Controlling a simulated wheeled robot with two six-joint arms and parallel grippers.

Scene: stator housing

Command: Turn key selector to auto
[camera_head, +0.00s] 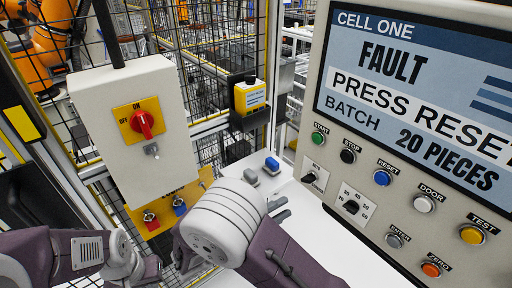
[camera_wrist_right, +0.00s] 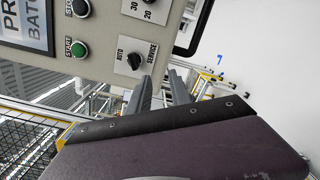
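The key selector (camera_head: 310,178) is a black knob on a light plate, at the lower left of the grey control panel. In the right wrist view the selector (camera_wrist_right: 134,62) sits between the labels AUTO and SERVICE; I cannot tell which one it points to. My right gripper (camera_head: 281,208) is left of and below it in the head view. In the right wrist view the gripper (camera_wrist_right: 162,78) has its two grey fingers apart with nothing between them. The selector appears just past the tip of the left finger, with no clear contact. Part of my left arm shows, but its gripper does not.
The control panel (camera_head: 292,150) also carries a green start button (camera_head: 318,138), a black stop button (camera_head: 347,156) and a numbered dial (camera_head: 351,206). A box with a red switch (camera_head: 143,124) stands left. The white table (camera_head: 318,228) lies below, with small blue-and-grey items.

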